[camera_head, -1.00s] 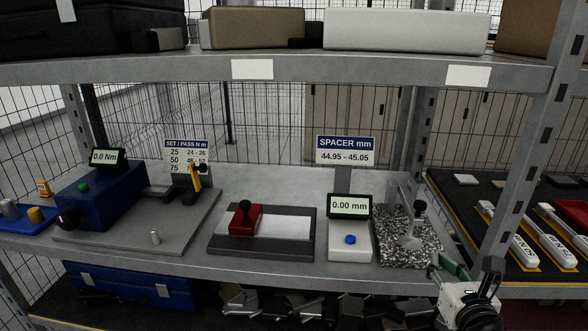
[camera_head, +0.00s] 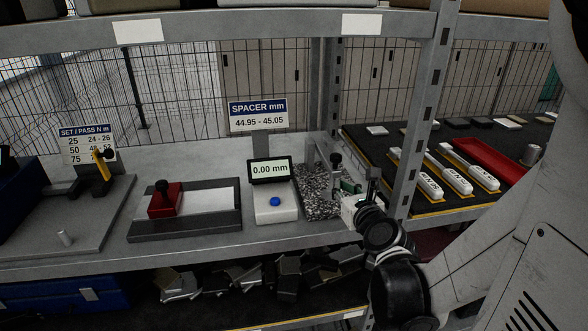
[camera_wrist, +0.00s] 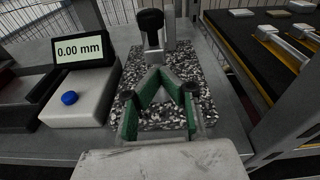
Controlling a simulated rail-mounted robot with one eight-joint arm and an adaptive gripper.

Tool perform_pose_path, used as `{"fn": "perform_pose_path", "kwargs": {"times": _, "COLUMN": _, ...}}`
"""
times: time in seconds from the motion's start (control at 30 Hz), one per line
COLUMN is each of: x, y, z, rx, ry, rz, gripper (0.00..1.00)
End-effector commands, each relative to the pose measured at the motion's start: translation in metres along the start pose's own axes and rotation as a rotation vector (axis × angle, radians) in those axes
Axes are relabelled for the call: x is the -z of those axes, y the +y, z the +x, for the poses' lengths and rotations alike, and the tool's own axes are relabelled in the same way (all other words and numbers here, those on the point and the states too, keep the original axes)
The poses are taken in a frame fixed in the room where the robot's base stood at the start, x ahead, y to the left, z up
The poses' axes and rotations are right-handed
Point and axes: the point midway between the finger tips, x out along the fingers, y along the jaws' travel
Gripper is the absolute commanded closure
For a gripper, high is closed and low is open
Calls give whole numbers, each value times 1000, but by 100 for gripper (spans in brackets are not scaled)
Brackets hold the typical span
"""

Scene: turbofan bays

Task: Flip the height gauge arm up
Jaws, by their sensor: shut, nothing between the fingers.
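The height gauge stands on a speckled granite base (camera_head: 313,190) at the right end of the bench shelf. Its metal post (camera_head: 310,158) rises at the back, and a black knob (camera_head: 336,160) sits beside it. In the wrist view the black knob (camera_wrist: 151,20) is above a silver stem (camera_wrist: 152,50), just beyond the fingertips. The gauge arm is partly hidden, so its exact angle is unclear. My gripper (camera_head: 350,192), with green finger pads, is at the base's right front side. In the wrist view my gripper (camera_wrist: 160,76) is shut and empty over the granite.
A display reading 0.00 mm (camera_head: 269,170) stands left of the granite, behind a white box with a blue button (camera_head: 275,202). A red block (camera_head: 164,200) sits on a dark fixture farther left. A shelf upright (camera_head: 424,110) and tool tray (camera_head: 400,207) are close at right.

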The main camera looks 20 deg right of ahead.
Motion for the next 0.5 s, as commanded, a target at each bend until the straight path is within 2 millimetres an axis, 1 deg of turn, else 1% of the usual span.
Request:
{"fn": "perform_pose_path", "kwargs": {"times": 0.03, "x": -8, "y": 0, "z": 1, "rx": 0, "ry": 0, "rz": 0, "gripper": 100}}
{"fn": "perform_pose_path", "kwargs": {"times": 0.2, "x": -26, "y": 0, "z": 4, "rx": 0, "ry": 0, "rz": -1, "gripper": 100}}
{"fn": "perform_pose_path", "kwargs": {"times": 0.33, "x": -35, "y": 0, "z": 7, "rx": 0, "ry": 0, "rz": 0, "gripper": 100}}
{"fn": "perform_pose_path", "kwargs": {"times": 0.5, "x": -39, "y": 0, "z": 8, "rx": 0, "ry": 0, "rz": -1, "gripper": 100}}
